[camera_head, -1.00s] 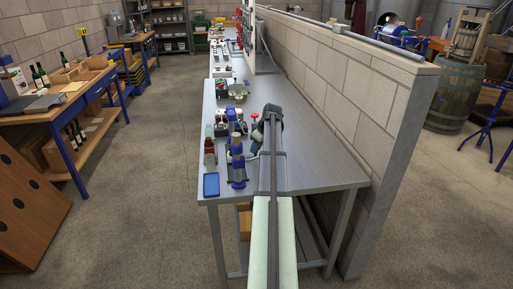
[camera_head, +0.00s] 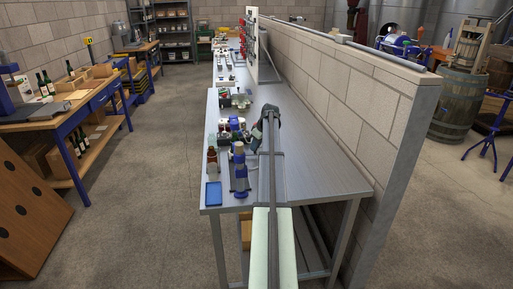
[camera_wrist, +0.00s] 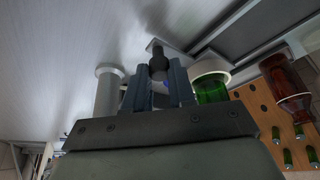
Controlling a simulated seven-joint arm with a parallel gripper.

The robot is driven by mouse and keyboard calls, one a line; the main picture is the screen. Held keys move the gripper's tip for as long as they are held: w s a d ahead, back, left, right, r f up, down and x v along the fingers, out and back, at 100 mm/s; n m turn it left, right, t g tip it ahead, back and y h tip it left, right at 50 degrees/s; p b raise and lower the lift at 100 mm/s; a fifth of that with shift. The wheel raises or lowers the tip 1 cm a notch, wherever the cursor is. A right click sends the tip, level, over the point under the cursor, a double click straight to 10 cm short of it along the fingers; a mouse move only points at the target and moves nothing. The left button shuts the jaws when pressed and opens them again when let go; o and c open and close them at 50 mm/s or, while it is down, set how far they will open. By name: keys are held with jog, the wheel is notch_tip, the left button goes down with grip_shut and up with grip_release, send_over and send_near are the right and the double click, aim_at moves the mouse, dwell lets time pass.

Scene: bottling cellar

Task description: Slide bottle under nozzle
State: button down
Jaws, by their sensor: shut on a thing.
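In the head view my gripper (camera_head: 250,138) is low over the metal bench, partly hidden by my arm, just right of the blue and grey filler-like device (camera_head: 239,168). In the wrist view my gripper (camera_wrist: 161,85) has its two blue-grey fingers closed around a dark thing (camera_wrist: 158,66); whether this is a bottle or part of a device is unclear. A green bottle (camera_wrist: 211,90) with a pale end is beside the right finger. A brown bottle (camera_wrist: 287,82) is farther right. A brown bottle (camera_head: 212,161) also stands left of the device in the head view. I cannot make out the nozzle.
A pale cylinder (camera_wrist: 107,90) is close to the left finger. A blue tray (camera_head: 213,194) lies at the bench's near left corner. A block wall (camera_head: 350,95) runs along the right of the bench (camera_head: 320,178). The bench's right half is clear.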

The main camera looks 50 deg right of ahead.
jog(key=shift+w+d+r, duration=0.1)
jog(key=shift+w+d, duration=0.05)
jog(key=shift+d, duration=0.05)
jog(key=c, duration=1.2)
grip_release()
jog(key=shift+c, duration=0.2)
jog(key=o, duration=0.3)
jog(key=v, duration=1.3)
jog(key=shift+s+r, duration=0.2)
jog(key=shift+r, duration=0.05)
